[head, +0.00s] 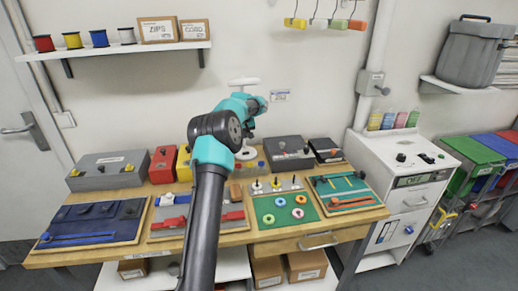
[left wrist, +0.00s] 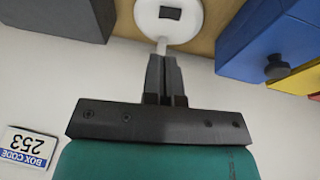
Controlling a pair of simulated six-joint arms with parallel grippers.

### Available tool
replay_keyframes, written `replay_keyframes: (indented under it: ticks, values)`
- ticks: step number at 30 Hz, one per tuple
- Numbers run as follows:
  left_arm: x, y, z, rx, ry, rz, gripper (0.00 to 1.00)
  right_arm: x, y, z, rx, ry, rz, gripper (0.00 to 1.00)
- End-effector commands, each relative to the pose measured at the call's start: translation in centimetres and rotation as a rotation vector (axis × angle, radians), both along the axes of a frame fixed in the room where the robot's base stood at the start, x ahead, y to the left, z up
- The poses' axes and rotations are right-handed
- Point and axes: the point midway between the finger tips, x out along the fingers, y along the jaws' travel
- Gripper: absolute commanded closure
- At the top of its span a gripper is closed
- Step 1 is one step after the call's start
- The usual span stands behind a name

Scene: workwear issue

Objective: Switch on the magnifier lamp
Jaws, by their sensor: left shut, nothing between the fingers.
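The magnifier lamp shows in the head view as a white head (head: 244,82) above a white round base (head: 246,154) at the back of the bench. My left arm hides most of the lamp between them. In the left wrist view, the white base (left wrist: 185,27) carries a dark rectangular switch (left wrist: 170,14); its position is unclear. My left gripper (left wrist: 163,58) is shut and empty, its tips in line with a thin white post (left wrist: 161,46) by the base. I cannot tell whether they touch. My right gripper is not in view.
A grey box (head: 287,153) stands right of the base, with red (head: 162,165) and yellow boxes to its left. Trays of tools (head: 285,208) cover the bench front. A white cabinet (head: 405,170) stands at right. A "BOX CODE 253" label (left wrist: 28,147) is on the wall.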

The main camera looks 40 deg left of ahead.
Motion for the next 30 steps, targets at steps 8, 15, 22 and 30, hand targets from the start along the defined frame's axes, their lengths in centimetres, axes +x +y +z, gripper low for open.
replay_keyframes:
  ticks: [8,15,22,30]
  values:
    - [0.0,-0.1,0.0,-0.001,0.0,-0.001,1.0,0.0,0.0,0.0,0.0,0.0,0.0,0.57]
    - [0.3,0.1,-1.2,-0.002,0.001,-0.001,1.0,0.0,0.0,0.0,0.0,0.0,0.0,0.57]
    - [1.3,0.6,-4.5,-0.002,0.002,-0.003,1.0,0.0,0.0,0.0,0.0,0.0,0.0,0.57]
    - [2.4,1.3,-8.3,-0.002,-0.001,-0.004,1.0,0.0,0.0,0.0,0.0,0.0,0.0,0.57]
